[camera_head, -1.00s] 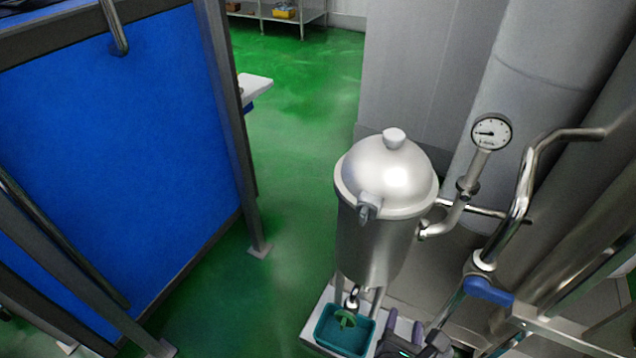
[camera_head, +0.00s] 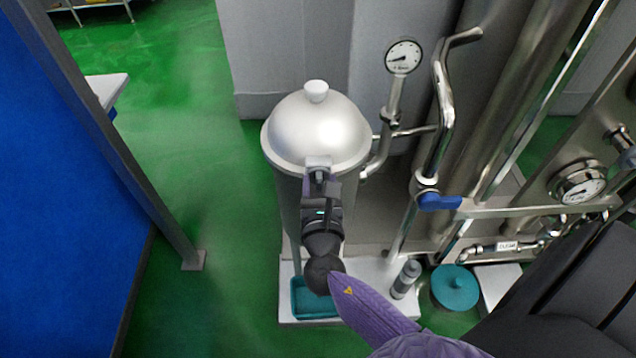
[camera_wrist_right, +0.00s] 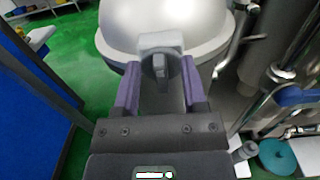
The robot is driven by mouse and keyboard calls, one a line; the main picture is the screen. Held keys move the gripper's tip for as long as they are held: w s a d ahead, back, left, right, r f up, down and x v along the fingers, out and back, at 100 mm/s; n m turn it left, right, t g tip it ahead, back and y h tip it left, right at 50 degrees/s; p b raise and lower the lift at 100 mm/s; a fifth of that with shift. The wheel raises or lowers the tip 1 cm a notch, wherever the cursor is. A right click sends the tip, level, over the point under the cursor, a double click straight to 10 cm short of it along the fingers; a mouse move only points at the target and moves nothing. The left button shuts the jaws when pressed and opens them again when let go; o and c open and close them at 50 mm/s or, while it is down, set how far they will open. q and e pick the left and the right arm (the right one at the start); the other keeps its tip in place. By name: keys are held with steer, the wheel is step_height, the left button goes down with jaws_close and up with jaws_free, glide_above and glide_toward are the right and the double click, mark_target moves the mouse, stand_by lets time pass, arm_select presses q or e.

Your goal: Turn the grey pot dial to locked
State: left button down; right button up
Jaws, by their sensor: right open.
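The steel pot (camera_head: 288,205) stands with its domed lid (camera_head: 312,128) on. The grey pot dial (camera_head: 318,162) is at the front of the lid's rim. In the right wrist view the dial's plate (camera_wrist_right: 160,40) shows with a short dark grip that points down the picture. My right gripper (camera_head: 319,186) is at the dial, with its purple fingers pointing to it. In the right wrist view the right gripper (camera_wrist_right: 160,68) is open, one finger on each side of the dial, with gaps beside the grip. My left gripper is out of view.
A teal tray (camera_head: 312,310) sits on the white base below the pot. A pressure gauge (camera_head: 403,57), pipes and a blue valve handle (camera_head: 440,202) stand to the right. A round teal lid-like object (camera_head: 455,287) lies at lower right. Green floor (camera_head: 235,220) is clear to the left.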

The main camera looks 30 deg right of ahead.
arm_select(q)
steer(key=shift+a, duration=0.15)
arm_select(e)
steer(key=shift+w+d, duration=0.1)
steer(key=shift+w, duration=0.1)
jaws_close()
